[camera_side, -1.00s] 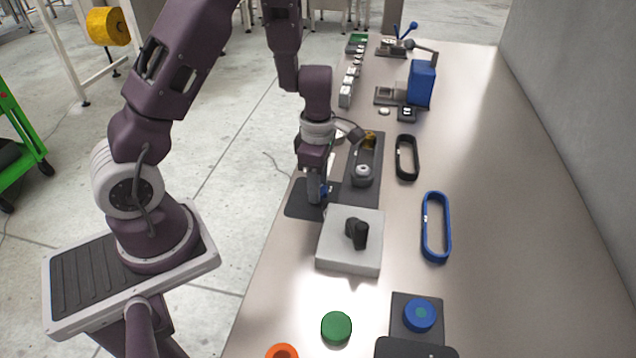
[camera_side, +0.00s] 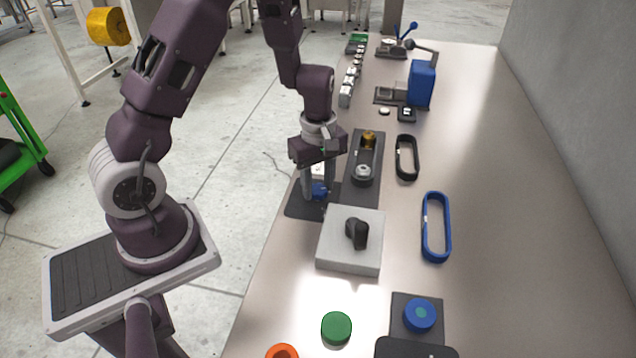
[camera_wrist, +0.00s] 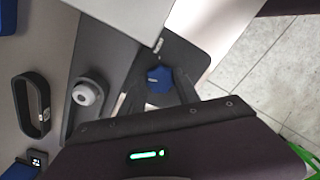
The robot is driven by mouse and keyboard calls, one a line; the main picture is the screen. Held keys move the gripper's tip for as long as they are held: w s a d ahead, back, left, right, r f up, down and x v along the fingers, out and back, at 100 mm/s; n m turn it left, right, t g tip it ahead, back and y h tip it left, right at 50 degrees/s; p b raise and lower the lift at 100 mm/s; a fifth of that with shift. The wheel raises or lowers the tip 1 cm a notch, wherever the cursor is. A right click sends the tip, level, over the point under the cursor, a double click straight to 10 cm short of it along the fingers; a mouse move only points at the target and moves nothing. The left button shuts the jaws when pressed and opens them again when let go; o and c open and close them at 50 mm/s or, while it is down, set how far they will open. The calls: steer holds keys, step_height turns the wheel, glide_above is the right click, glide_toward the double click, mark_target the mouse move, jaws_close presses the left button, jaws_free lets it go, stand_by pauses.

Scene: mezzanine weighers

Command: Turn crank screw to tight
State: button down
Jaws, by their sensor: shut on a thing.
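The blue screw head (camera_side: 319,192) stands low on a dark base plate (camera_side: 296,208) at the table's left edge. It also shows in the wrist view (camera_wrist: 159,79) as a blue six-sided knob. My gripper (camera_side: 318,194) points down at it, with one finger on each side. In the wrist view my fingers (camera_wrist: 158,88) reach the blue head from below, and the jaws are shut on it. The thread below the head is hidden, and no tight mark can be made out.
A grey box with a black knob (camera_side: 357,233) stands close in front of my gripper. A dark tray (camera_side: 374,148) holding a brass piece and a round metal piece lies close to the right. A black loop (camera_side: 407,158) and a blue loop (camera_side: 436,227) lie further right.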

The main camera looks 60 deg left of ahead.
steer(key=m, duration=1.1)
steer(key=shift+m, duration=2.1)
steer(key=c, duration=0.9)
jaws_free()
